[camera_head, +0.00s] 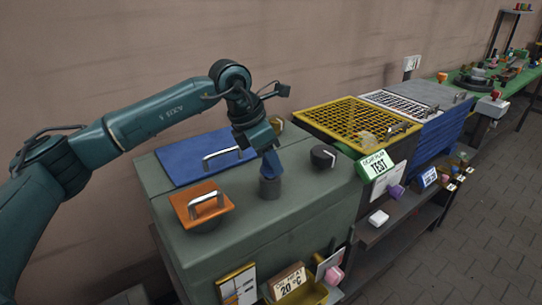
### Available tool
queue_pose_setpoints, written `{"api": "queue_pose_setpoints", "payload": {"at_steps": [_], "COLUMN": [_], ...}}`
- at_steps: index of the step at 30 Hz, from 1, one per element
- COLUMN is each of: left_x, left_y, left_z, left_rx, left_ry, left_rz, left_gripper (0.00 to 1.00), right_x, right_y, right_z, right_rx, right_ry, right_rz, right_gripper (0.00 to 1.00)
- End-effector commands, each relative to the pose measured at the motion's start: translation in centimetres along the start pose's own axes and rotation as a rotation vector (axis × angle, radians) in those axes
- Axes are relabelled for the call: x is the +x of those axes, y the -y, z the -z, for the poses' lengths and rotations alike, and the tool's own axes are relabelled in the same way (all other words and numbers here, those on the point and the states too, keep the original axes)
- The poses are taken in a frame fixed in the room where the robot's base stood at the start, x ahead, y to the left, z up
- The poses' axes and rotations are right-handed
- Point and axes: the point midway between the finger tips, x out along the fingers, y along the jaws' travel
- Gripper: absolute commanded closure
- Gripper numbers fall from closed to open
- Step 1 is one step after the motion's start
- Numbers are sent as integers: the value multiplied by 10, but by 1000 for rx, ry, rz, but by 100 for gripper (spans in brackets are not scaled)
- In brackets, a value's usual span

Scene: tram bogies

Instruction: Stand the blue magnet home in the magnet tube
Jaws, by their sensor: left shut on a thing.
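My left gripper (264,146) comes in from the left over the green-grey bench top and points down. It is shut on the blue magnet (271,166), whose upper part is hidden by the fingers. The magnet looks slightly tilted. Its lower end is at the mouth of a short dark grey cylinder, which looks like the magnet tube (270,188), standing on the bench top. I cannot tell how far the magnet is inside the tube. My right gripper is not in view.
An orange lid with a handle (201,203) and a blue lid with a handle (198,159) lie on the bench top (290,215). A black round knob (323,156) stands to the right. A yellow grid (357,122) and a green TEST sign (374,165) are farther right.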

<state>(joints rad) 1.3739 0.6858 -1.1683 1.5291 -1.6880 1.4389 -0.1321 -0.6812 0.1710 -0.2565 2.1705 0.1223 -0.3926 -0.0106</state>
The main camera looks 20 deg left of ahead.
Motion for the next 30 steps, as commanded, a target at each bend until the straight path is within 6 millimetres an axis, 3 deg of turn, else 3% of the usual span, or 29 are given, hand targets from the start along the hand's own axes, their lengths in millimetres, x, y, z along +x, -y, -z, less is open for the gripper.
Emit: {"api": "queue_pose_setpoints", "payload": {"at_steps": [16, 17, 25, 30], "left_x": [13, 12, 12, 12], "left_y": [0, 0, 0, 0], "left_z": [5, 5, 5, 5], "left_rx": [0, 0, 0, 0], "left_ry": [1, 1, 1, 0], "left_rz": [-1, -1, 0, 0], "left_gripper": [97, 64, 42, 42], "right_x": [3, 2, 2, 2], "right_y": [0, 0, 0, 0], "right_z": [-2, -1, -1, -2], "right_rx": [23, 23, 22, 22], "right_ry": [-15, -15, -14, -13], "right_rz": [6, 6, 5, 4], "right_gripper": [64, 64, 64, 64]}}
